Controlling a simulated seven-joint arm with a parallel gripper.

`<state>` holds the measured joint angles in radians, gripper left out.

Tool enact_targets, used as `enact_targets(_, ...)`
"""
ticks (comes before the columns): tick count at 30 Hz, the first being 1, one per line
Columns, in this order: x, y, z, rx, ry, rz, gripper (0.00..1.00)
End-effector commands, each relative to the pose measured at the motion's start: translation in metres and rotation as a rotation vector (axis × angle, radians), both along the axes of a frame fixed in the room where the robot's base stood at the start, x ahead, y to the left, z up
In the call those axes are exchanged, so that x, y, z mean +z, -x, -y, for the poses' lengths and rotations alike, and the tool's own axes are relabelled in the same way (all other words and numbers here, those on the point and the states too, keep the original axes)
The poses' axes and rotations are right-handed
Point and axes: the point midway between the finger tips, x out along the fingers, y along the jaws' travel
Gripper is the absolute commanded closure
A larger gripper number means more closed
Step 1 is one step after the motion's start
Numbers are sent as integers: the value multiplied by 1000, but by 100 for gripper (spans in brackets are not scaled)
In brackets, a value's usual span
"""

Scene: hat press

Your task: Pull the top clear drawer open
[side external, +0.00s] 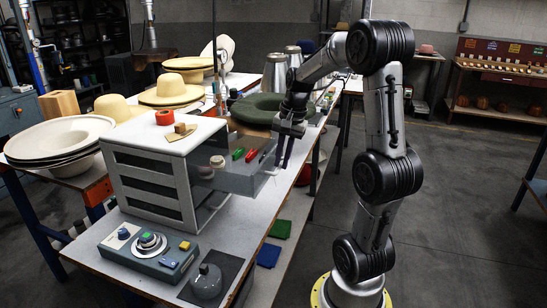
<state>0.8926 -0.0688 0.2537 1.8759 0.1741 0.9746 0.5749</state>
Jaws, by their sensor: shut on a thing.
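The white cabinet (150,171) stands on the grey work table, with dark slots in the side facing the camera. Its top clear drawer (228,181) sticks well out to the right, and a green and a red item show inside it. My gripper (282,158) is at the drawer's outer front end, pointing down, and is shut on the drawer there. The exact contact at the fingertips is small and dark, so I cannot tell whether it is on a handle or the edge.
A dark green hat (258,108) sits behind the drawer. A control box (149,246) and a grey round-bodied object (206,281) stand in front.

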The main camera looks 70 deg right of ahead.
Motion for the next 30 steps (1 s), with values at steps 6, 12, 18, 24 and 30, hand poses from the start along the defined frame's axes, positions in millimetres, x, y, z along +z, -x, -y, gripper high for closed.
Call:
enact_targets(6,2,1,0,0,2,3,100)
enact_targets(12,2,1,0,0,2,3,78)
enact_targets(18,1,1,0,0,1,2,74)
enact_targets(24,5,1,0,0,2,2,74)
enact_targets(30,33,6,1,-1,6,5,74)
